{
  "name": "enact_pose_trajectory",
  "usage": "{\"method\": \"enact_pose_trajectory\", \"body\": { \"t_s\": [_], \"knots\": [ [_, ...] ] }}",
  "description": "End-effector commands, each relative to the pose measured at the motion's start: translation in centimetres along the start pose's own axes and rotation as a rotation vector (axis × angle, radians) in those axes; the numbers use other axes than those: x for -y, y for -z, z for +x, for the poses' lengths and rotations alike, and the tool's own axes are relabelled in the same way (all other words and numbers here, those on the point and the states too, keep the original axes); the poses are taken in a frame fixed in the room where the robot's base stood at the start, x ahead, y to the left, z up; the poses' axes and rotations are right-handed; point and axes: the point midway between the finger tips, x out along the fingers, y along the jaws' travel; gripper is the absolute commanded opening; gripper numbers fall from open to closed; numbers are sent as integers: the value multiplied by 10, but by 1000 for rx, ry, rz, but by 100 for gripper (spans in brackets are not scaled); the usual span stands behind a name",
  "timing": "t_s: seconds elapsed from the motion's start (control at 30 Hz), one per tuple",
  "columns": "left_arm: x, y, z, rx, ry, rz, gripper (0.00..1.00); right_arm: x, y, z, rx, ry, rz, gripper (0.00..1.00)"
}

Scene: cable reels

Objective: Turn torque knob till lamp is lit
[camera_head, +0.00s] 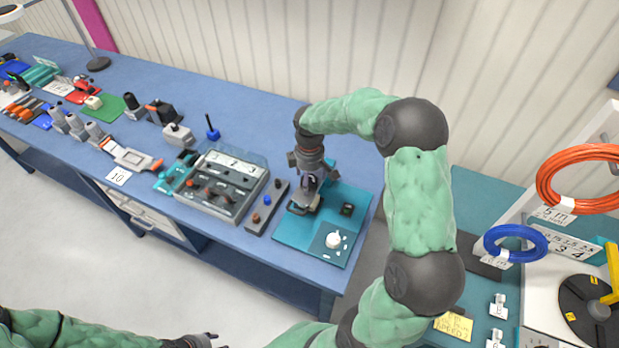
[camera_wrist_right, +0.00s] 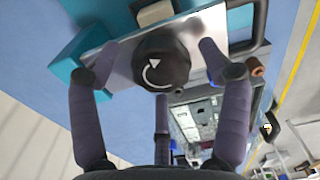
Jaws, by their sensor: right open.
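The torque knob (camera_wrist_right: 160,66) is dark and round with a white curved arrow on its face. In the right wrist view it sits on a light metal plate (camera_wrist_right: 112,62), between the spread purple-grey fingers of my right gripper (camera_wrist_right: 160,82). The fingers stand apart around it, and I cannot tell whether any touches. In the head view my right gripper (camera_head: 309,190) points down over a small fixture on the teal board (camera_head: 288,230), and the knob is hidden there. I cannot make out a lamp for certain. My left gripper (camera_head: 202,341) shows only partly at the bottom edge.
A white round knob-like part (camera_head: 333,240) and a small black box (camera_head: 347,209) stand on the teal board near my right gripper. A grey tray (camera_head: 222,185) of parts lies left of it. Cable coils, orange (camera_head: 580,180) and blue (camera_head: 515,243), hang at the right.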

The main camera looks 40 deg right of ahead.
Motion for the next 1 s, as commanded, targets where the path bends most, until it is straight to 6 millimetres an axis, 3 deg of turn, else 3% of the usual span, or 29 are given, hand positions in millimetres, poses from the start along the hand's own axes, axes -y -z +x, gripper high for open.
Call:
{"method": "enact_pose_trajectory", "body": {
  "t_s": [0.23,0.4,0.43,0.77,1.0],
  "knots": [
    [0,0,0,0,0,0,40,0,0,0,0,0,0,75],
    [0,0,0,0,0,0,40,0,0,0,0,0,0,27],
    [0,0,0,0,0,0,40,0,0,0,1,0,0,21],
    [0,0,0,0,0,0,40,0,-1,1,2,1,23,21],
    [1,0,2,0,0,0,40,1,-1,1,3,2,139,21]
  ]
}}
